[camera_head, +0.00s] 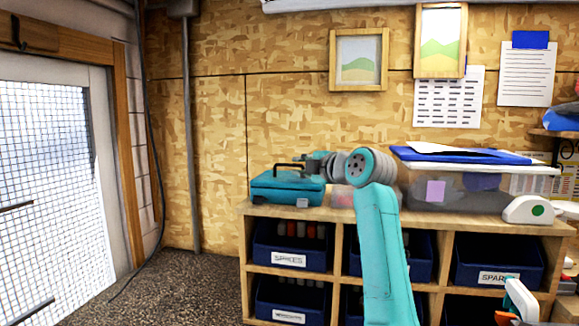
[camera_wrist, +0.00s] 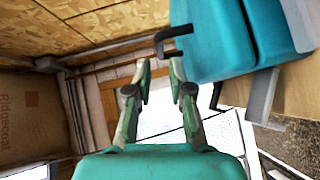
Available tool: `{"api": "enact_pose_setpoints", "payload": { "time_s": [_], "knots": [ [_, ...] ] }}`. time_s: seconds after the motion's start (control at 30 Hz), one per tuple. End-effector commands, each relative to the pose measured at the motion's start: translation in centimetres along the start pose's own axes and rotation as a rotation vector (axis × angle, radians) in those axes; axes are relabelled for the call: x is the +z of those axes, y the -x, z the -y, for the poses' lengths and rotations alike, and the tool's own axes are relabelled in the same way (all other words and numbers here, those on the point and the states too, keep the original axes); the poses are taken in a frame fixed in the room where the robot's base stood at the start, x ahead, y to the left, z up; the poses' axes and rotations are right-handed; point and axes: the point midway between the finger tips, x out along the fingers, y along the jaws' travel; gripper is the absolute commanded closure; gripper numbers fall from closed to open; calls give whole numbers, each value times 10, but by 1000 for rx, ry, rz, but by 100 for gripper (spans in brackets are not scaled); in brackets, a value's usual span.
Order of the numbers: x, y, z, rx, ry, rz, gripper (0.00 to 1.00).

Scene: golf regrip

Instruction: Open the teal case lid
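The teal case (camera_head: 287,189) sits on top of the wooden shelf unit, and its lid looks shut. A black handle (camera_head: 289,166) stands up from it, and a pale latch is on its front. In the wrist view the case (camera_wrist: 210,45) fills the upper right, with the black handle (camera_wrist: 172,38) sticking out toward the fingers. My gripper (camera_wrist: 158,70) is open with nothing between its fingertips. The fingertips are close to the handle in that picture; I cannot tell whether they touch it. In the head view my gripper is small and partly hidden by my wrist, just right of the handle.
The shelf unit (camera_head: 248,235) holds blue bins in its compartments. A clear box (camera_head: 463,193) with papers on top stands right of my arm, and a white device (camera_head: 527,209) is farther right. The plywood wall (camera_head: 220,130) is close behind the case. Floor is clear at left.

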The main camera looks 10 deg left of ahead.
Motion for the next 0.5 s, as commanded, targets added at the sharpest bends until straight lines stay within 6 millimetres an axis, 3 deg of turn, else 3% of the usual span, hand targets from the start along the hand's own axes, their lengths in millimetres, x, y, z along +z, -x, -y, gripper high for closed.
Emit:
{"api": "enact_pose_setpoints", "payload": {
  "time_s": [0.2,0.5],
  "knots": [
    [-1,-37,0,-1,-2,-1,79],
    [-1,-64,0,1,-1,0,79]
  ]
}}
